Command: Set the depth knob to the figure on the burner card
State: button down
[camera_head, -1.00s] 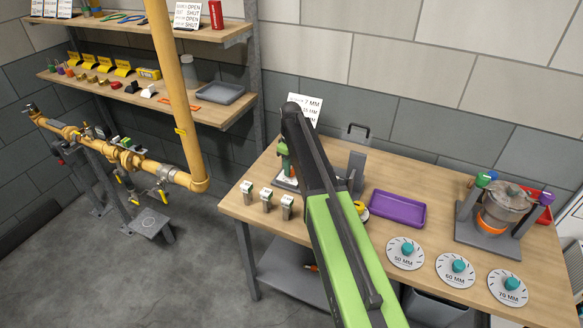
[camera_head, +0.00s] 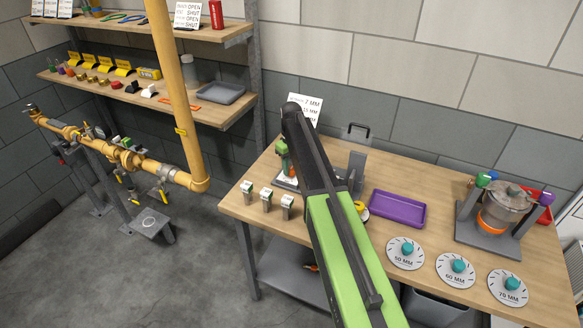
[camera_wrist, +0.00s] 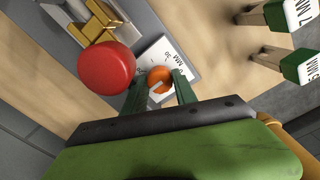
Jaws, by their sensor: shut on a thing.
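The depth knob (camera_wrist: 160,79) is orange with a pale slot. It sits on a white plate (camera_wrist: 183,64) with figures and "MM" in the wrist view. My gripper (camera_wrist: 160,88) has its green fingers on either side of the knob and is shut on it. In the head view my arm hides most of the gripper and the knob. The burner card (camera_head: 306,108) stands at the back of the bench; it shows lines ending in "MM", with a 2 on the top line, too small to read fully.
A red round knob (camera_wrist: 106,66) on a brass fitting (camera_wrist: 84,28) is close beside my fingers. Several tagged blocks (camera_head: 266,197) stand at the bench's left front. A purple tray (camera_head: 397,208), teal-knobbed discs (camera_head: 405,253) and a pot (camera_head: 508,205) lie to the right.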

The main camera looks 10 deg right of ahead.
aim_at(291, 169)
jog(key=c, duration=1.3)
grip_release()
jog(key=shift+s, duration=0.1)
jog(key=shift+o, duration=0.2)
jog(key=shift+r, duration=0.1)
notch_tip(291, 169, up, 17)
jog(key=p, duration=1.7)
jog(key=shift+r, duration=0.15)
jog(key=shift+a, duration=0.1)
